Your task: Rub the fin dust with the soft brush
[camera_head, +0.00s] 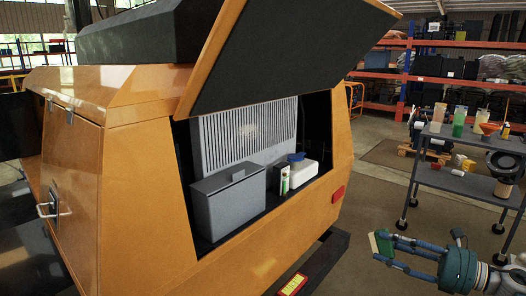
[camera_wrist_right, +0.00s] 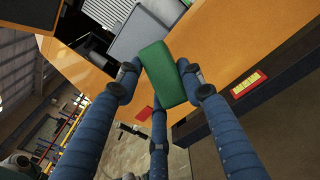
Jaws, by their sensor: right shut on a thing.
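The soft brush, a green block with a pale edge (camera_head: 382,244), is held in my right gripper (camera_head: 384,248) at the lower right, outside the orange machine. In the right wrist view the green brush block (camera_wrist_right: 163,75) sits between the blue fingers of the right gripper (camera_wrist_right: 160,78), which are shut on it. The fin dust (camera_head: 249,129) is a pale smudge on the upright grey fins (camera_head: 222,138) inside the machine's open bay. The brush is well apart from the fins. My left gripper is not in view.
A grey box (camera_head: 230,205), a small green-and-white carton (camera_head: 284,180) and a white container with a blue lid (camera_head: 298,172) stand before the fins. The orange machine's raised hatch (camera_head: 290,50) hangs over the bay. A cart (camera_head: 462,180) with several items stands at right.

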